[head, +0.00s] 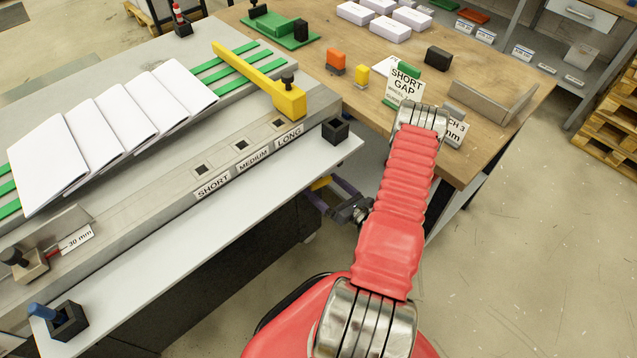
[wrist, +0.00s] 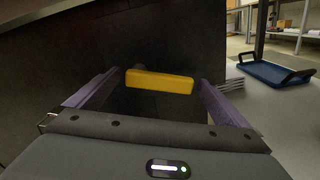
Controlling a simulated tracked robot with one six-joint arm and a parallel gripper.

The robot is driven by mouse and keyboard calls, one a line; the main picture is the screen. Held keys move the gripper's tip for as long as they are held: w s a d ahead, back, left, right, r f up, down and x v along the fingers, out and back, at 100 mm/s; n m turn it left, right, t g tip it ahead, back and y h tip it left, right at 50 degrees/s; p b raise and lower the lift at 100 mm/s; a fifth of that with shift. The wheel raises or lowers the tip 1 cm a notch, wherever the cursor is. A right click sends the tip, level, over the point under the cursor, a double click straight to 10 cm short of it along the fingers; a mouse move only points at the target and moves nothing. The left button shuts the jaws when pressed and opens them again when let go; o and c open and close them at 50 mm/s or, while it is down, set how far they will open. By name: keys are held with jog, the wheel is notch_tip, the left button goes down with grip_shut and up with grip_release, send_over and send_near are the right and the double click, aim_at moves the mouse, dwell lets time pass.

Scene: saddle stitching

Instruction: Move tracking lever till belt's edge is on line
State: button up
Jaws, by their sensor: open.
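A yellow handle, likely the tracking lever, shows in the wrist view (wrist: 160,82) against the dark machine side, lying between my two purple fingers. A small part of it shows in the head view (head: 320,183) below the machine's edge. My gripper (head: 327,192) is open around the handle, beside the machine; its fingers also show in the wrist view (wrist: 158,92). A gap shows between the handle and the right finger; contact on the left is unclear. Green belts (head: 236,68) run along the machine top, partly under white booklets (head: 122,117). No alignment line can be made out.
A yellow bar (head: 262,82) crosses the belts near slots labelled SHORT, MEDIUM and LONG. A pale ledge (head: 215,225) runs above the gripper's left. A wooden bench (head: 460,110) with blocks and a SHORT GAP card stands behind my arm.

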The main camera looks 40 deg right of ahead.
jog(key=shift+w, duration=1.25)
jog(key=c, duration=1.5)
jog(key=shift+o, duration=0.2)
